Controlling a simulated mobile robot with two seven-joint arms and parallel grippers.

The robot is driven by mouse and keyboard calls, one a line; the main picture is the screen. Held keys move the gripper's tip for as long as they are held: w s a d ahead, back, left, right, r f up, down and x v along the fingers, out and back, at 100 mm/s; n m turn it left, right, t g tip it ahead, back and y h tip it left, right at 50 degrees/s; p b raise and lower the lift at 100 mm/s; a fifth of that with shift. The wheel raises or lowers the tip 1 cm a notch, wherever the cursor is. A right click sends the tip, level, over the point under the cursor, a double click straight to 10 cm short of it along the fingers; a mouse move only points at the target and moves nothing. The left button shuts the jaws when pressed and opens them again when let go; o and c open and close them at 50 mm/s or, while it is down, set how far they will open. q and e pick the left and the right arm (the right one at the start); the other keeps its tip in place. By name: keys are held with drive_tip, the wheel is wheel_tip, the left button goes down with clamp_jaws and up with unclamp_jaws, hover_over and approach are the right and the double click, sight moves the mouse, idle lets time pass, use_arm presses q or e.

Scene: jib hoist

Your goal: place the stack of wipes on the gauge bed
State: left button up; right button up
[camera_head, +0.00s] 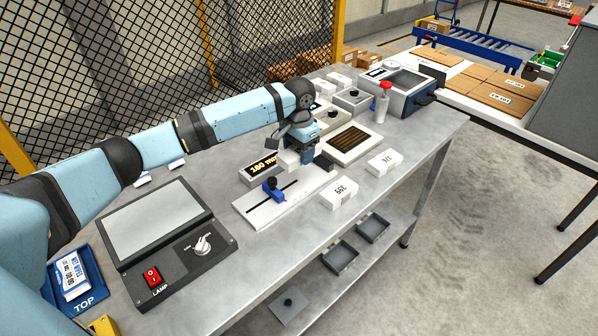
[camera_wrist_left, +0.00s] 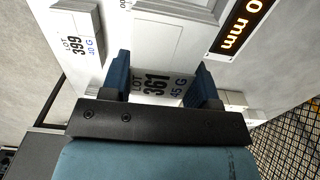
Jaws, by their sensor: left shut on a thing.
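My left gripper (camera_head: 301,150) is shut on a white stack of wipes (camera_head: 287,160); in the left wrist view its label (camera_wrist_left: 155,88) reads LOT 361, 45 G, between the two blue fingers. The gripper is over the far end of the gauge bed (camera_head: 255,211), a long white plate with a blue slider (camera_head: 272,188) and a lit display (camera_head: 264,164). The display also shows in the left wrist view (camera_wrist_left: 246,22). I cannot tell whether the stack touches the bed. My right gripper is not in view.
White packs marked 399 (camera_head: 339,193) and another (camera_head: 384,162) stand right of the bed. A dark-slotted tray (camera_head: 349,143) and a red-capped bottle (camera_head: 381,106) stand beyond. A lamp panel (camera_head: 200,262) is at the front left, near a blue TOP tray (camera_head: 91,303).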

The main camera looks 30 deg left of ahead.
sight(299, 179)
use_arm(q)
wheel_tip(299, 179, down, 4)
drive_tip(key=shift+r, duration=0.15)
wheel_tip(299, 179, down, 4)
drive_tip(key=shift+r, duration=0.1)
drive_tip(key=o, duration=0.9)
drive_tip(key=shift+o, duration=0.2)
wheel_tip(299, 179, up, 12)
drive_tip(key=shift+r, duration=0.1)
drive_tip(key=shift+r, duration=0.1)
